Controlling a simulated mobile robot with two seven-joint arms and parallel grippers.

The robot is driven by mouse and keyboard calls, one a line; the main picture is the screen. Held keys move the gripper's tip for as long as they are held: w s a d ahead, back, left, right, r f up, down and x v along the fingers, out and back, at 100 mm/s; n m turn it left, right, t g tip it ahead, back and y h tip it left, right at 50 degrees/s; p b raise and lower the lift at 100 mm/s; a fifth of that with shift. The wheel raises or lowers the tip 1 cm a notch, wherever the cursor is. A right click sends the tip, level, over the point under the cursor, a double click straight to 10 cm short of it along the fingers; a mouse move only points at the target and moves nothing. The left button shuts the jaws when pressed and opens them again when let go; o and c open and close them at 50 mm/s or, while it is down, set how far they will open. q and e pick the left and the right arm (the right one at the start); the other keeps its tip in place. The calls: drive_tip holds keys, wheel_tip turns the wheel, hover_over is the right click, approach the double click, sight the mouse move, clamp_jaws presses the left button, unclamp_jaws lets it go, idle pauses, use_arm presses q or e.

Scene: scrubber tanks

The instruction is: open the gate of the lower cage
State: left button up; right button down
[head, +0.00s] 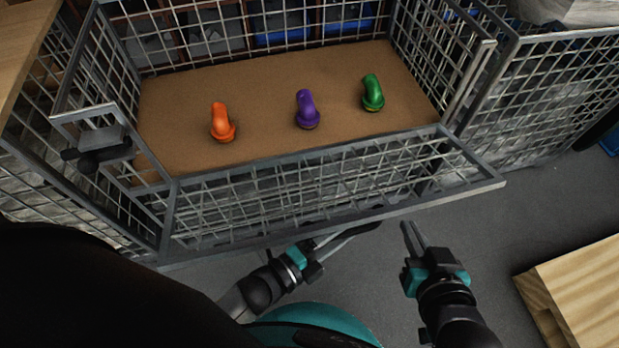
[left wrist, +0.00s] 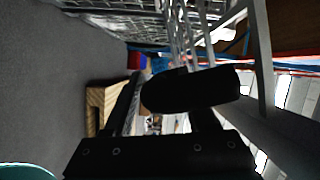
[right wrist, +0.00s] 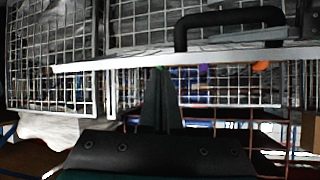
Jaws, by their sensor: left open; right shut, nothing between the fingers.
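The lower cage's gate (head: 330,182) is a grey mesh panel at the cage front. It leans outward toward me, its outer rail clear of the cage. A black bar handle (right wrist: 230,20) on its rail shows in the right wrist view. My left gripper (head: 348,235) is open just below the outer rail, by a dark bar that looks like this handle. The bar (left wrist: 190,90) fills the middle of the left wrist view; whether the fingers touch it is unclear. My right gripper (head: 411,233) is shut and empty, below the rail, to the right of the left gripper.
Orange (head: 221,122), purple (head: 306,110) and green (head: 372,93) pieces stand on the cage's brown floor (head: 180,95). A black handle (head: 95,154) is on the left mesh panel. A wooden block (head: 585,290) is at lower right. Grey floor lies below the gate.

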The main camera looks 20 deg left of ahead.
use_arm(q)
drive_tip(key=shift+s, duration=0.15)
drive_tip(key=shift+s+a+p, duration=0.3)
drive_tip(key=shift+s+a, duration=0.15)
drive_tip(key=shift+s, duration=0.05)
drive_tip(key=p+v, duration=0.3)
drive_tip(key=v, duration=1)
drive_tip(key=shift+s+a, duration=0.15)
drive_tip(key=shift+s, duration=0.2)
use_arm(e)
drive_tip(key=s+d+g+h, duration=0.3)
drive_tip(key=s+d+g, duration=0.2)
drive_tip(key=d+g, duration=0.1)
drive_tip(key=shift+s+d+m, duration=0.25)
drive_tip(key=shift+d+m, duration=0.15)
drive_tip(key=shift+d, duration=0.35)
